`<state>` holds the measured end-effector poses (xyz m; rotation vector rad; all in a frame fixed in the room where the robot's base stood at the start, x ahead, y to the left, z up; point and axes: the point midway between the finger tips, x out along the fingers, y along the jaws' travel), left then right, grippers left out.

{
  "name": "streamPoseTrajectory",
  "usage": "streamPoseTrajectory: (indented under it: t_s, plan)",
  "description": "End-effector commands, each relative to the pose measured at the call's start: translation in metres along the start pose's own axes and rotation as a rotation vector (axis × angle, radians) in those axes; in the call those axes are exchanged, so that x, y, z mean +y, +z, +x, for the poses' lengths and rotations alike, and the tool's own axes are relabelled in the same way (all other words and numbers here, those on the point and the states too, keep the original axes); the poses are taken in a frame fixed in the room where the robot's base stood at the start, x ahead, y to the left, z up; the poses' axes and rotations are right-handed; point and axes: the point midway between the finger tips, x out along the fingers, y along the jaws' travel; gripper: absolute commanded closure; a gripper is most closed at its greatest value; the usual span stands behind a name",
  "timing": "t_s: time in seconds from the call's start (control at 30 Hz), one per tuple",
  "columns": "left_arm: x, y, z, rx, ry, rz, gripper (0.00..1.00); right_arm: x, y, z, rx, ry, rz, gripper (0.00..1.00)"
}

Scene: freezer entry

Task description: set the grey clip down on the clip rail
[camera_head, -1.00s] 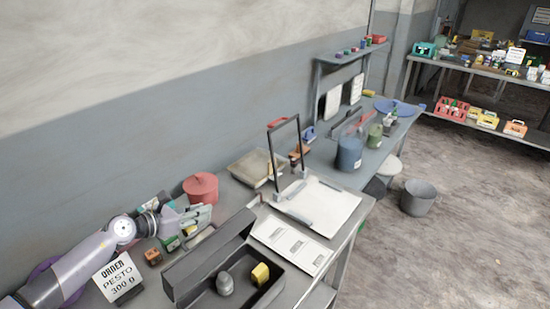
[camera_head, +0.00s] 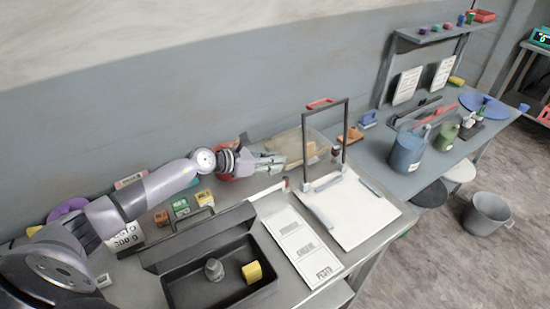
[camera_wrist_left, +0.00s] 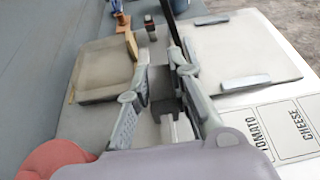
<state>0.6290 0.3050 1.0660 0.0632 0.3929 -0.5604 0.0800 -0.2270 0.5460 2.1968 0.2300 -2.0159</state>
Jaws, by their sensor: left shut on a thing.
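My left gripper (camera_head: 278,160) is stretched out over the back of the near table, between the red pot (camera_head: 234,168) and the white board. In the left wrist view its fingers (camera_wrist_left: 159,62) are closed around a dark grey piece (camera_wrist_left: 160,84), which looks like the grey clip. A narrow pale rail (camera_head: 266,190), which looks like the clip rail, lies at the board's left side; a pale part of it shows under the fingers in the left wrist view (camera_wrist_left: 178,130). I cannot tell whether the clip touches it. My right gripper is out of view.
The white board (camera_head: 355,205) carries light grey clips and a tall dark frame (camera_head: 346,135). A shallow beige tray (camera_head: 283,147) stands behind. A label sheet (camera_head: 292,240) and a dark open box (camera_head: 215,285) with a yellow block (camera_head: 252,272) lie in front.

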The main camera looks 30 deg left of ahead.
Motion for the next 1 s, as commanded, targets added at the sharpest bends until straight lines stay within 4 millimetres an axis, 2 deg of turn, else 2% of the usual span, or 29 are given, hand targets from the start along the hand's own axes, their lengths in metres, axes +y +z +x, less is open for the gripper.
streamPoseTrajectory:
  t_s: [0.27,0.7,1.0]
  plan:
    - [0.001,-0.008,0.002,0.002,-0.015,-0.050,1.00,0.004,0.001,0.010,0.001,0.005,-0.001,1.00]
    - [0.003,-0.042,0.016,0.002,-0.015,-0.050,1.00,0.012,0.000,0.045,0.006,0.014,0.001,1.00]
    - [0.003,-0.045,0.018,0.002,-0.015,-0.049,1.00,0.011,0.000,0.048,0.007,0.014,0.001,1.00]
